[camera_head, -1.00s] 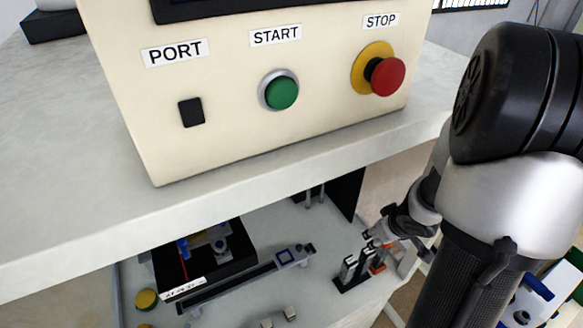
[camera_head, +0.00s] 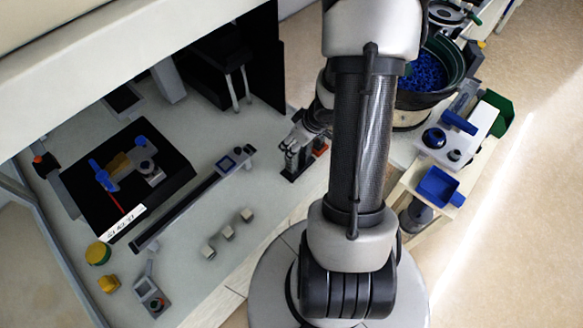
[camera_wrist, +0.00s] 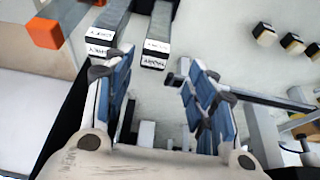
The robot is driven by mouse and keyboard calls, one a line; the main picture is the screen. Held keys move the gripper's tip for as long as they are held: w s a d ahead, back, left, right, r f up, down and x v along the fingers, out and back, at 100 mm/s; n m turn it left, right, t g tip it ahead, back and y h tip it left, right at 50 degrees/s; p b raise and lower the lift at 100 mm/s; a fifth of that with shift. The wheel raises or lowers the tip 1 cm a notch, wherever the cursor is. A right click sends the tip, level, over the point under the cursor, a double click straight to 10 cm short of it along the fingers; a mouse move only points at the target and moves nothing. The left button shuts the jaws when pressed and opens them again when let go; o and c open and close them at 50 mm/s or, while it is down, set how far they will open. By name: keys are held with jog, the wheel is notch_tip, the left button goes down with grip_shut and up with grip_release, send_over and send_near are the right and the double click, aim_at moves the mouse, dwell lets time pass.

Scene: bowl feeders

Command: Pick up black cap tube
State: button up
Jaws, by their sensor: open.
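I cannot make out a black cap tube for certain in either view. My gripper (camera_wrist: 155,62) is open in the wrist view, its two blue-padded fingers apart with nothing held between them. Two dark upright pieces with white lettered ends, a left one (camera_wrist: 99,40) and a right one (camera_wrist: 156,47), stand just beyond the fingertips. In the head view my gripper (camera_head: 303,133) is small and partly hidden by my arm. It is close to a small dark stand (camera_head: 292,174) with pale upright pieces.
An orange block (camera_wrist: 45,32) is at upper left in the wrist view. Several small pale blocks (camera_head: 228,232) lie on the bench (camera_head: 205,150). A long dark rail (camera_head: 180,208) and black platform (camera_head: 75,188) are left of the stand. A blue-filled bowl feeder (camera_head: 425,70) stands right of my arm.

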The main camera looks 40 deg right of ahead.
aim_at(292, 160)
jog(key=shift+d+b+x, duration=0.2)
jog(key=shift+b+x, duration=0.9)
jog(key=shift+x, duration=0.4)
jog(key=shift+d+b+x, duration=0.2)
jog(key=shift+b+x, duration=0.9)
jog(key=shift+x, duration=0.4)
jog(key=shift+c, duration=0.2)
grip_shut()
